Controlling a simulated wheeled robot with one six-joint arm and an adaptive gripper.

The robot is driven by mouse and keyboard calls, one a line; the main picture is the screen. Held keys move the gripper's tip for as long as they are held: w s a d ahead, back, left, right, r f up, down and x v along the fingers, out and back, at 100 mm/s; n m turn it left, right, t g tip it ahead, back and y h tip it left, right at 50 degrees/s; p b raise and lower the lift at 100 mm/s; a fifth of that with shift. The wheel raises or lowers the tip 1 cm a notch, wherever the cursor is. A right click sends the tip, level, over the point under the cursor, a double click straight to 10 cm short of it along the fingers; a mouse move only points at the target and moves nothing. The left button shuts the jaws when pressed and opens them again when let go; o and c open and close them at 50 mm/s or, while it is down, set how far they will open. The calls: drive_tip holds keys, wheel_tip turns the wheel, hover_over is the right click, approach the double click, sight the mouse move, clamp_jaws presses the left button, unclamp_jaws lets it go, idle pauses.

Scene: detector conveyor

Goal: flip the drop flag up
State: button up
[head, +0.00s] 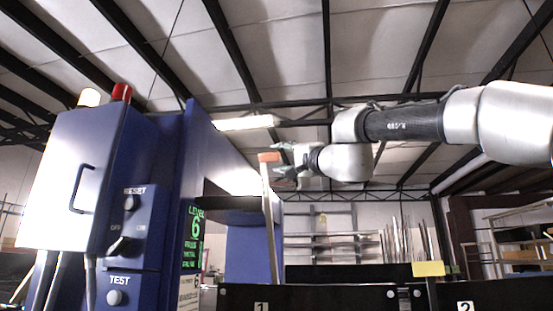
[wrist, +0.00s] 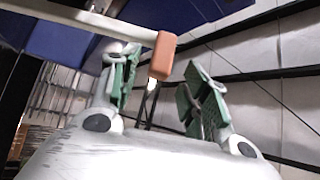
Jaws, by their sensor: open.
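A pale upright bar (head: 270,215) with an orange end block (head: 269,157) stands beside the blue detector housing. It appears to be the drop flag, though no label on it shows. My gripper (head: 281,166) is at the top of the bar, just right of the orange block and pointing left. In the wrist view the green-padded fingers (wrist: 160,80) are spread apart. The orange block (wrist: 163,56) shows between them, on the end of the pale bar (wrist: 90,18). I cannot tell whether a finger touches it. The bar's lower end is hidden behind the black bins.
The blue cabinet (head: 150,262) with RESET and TEST buttons, a switch and a green display (head: 193,235) stands at left. Black bins marked 1 (head: 310,298) and 2 (head: 500,297) are in front. A yellow tab (head: 428,269) rises between them. Air right of the bar is open below my arm.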

sight(276, 158)
drive_tip(key=shift+x, duration=1.85)
drive_tip(key=shift+s, duration=0.1)
clamp_jaws()
